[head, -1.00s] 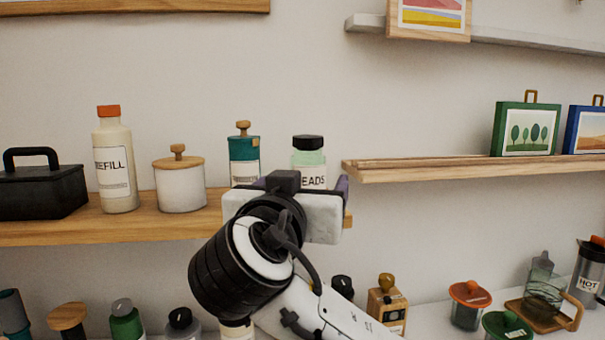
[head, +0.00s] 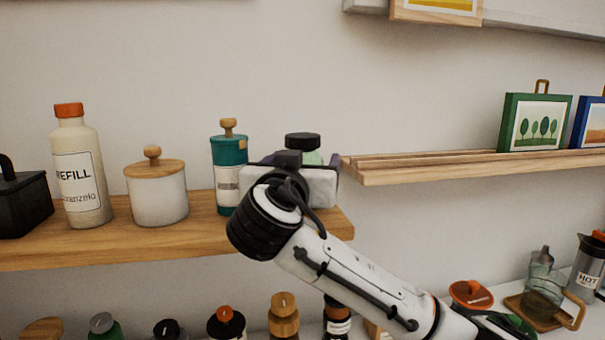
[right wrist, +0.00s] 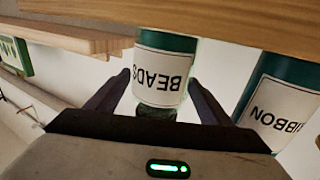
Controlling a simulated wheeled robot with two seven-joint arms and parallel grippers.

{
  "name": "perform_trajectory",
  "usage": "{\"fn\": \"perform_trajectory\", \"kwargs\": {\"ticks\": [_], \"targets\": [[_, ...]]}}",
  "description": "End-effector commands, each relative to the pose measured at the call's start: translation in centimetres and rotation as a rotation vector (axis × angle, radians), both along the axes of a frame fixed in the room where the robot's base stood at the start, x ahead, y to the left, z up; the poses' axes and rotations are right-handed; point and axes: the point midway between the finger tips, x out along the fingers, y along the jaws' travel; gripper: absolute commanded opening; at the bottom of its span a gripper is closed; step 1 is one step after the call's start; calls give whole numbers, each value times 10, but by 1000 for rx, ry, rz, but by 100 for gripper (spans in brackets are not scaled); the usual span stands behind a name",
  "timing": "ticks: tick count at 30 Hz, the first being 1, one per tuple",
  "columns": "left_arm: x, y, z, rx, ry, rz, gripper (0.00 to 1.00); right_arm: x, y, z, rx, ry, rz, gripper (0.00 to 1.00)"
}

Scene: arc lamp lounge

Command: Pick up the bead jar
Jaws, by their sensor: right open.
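The gripper is open, one finger on each side of the jar. A gap shows on the left side; contact on the other side is unclear. My left gripper is not in view.
The teal ribbon canister (head: 230,160) stands close left of the jar and shows in the wrist view (right wrist: 283,100). A white canister (head: 157,195) and refill bottle (head: 77,165) stand farther left on the wooden shelf (head: 190,240). Another shelf (head: 440,168) lies right. Several containers stand below.

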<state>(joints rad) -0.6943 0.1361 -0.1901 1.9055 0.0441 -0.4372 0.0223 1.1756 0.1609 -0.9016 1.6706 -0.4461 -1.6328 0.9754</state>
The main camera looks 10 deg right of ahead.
Motion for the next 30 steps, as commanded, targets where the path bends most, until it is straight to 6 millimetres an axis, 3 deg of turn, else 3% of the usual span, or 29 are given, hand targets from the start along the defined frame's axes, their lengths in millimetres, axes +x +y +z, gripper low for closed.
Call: {"fn": "perform_trajectory", "kwargs": {"ticks": [5,13,22,30], "targets": [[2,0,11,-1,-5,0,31,19,-9,2,-2,1,-2,74],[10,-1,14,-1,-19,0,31,22,-9,0,1,0,1,74],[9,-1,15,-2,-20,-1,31,22,-9,0,0,0,1,23],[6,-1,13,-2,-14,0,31,21,-9,4,2,-4,1,21]]}}
